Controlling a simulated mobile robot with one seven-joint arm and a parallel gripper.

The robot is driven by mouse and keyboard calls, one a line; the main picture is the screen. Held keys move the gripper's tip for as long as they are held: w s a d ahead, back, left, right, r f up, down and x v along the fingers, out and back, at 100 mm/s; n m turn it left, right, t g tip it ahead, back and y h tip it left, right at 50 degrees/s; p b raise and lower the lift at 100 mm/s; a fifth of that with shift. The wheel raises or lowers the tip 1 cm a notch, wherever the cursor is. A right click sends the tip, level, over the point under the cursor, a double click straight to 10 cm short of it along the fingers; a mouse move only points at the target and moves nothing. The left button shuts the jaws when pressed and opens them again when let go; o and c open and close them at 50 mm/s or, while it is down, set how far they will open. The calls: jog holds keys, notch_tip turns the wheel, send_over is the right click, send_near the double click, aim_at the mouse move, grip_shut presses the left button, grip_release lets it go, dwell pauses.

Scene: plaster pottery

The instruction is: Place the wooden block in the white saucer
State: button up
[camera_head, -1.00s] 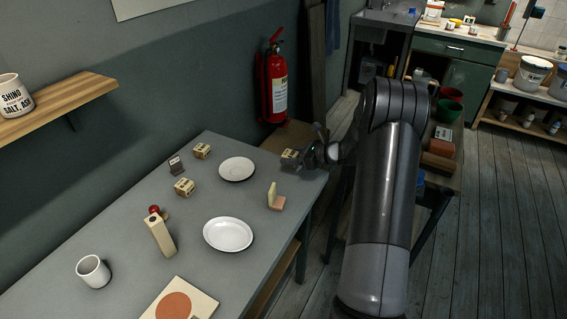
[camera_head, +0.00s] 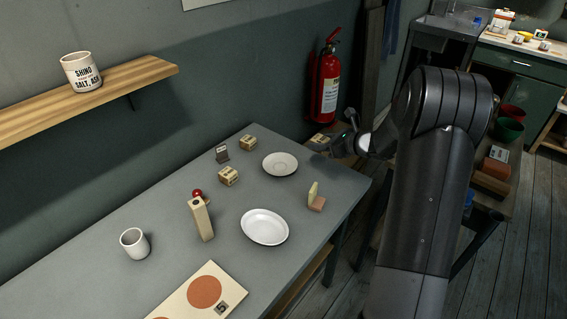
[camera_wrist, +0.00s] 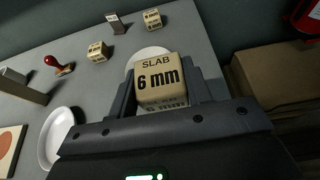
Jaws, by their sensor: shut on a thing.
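My gripper (camera_wrist: 163,88) is shut on a wooden block (camera_wrist: 160,78) marked "SLAB 6 mm", which sits upright between the two fingers in the wrist view. In the head view, my gripper (camera_head: 328,142) and the block (camera_head: 319,139) appear by the table's back right edge, beyond the small white saucer (camera_head: 280,163). The saucer is empty and apart from the block. In the wrist view, the saucer (camera_wrist: 150,51) shows behind the block, which hides most of it. A larger white dish (camera_head: 264,227) lies empty nearer the front.
Two similar wooden blocks (camera_head: 228,176) (camera_head: 248,142) and a small dark stand (camera_head: 222,153) are left of the saucer. A yellow-and-pink piece (camera_head: 316,198), a tall wooden piece (camera_head: 202,219), a red-knobbed item (camera_head: 197,194) and a mug (camera_head: 135,243) also stand on the grey table (camera_head: 95,270).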

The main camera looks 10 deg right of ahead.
send_over(281, 168)
notch_tip(281, 168, down, 7)
jog(key=shift+f, duration=1.95)
jog(key=shift+f, duration=0.1)
jog(key=shift+f, duration=0.15)
jog(key=o, duration=1)
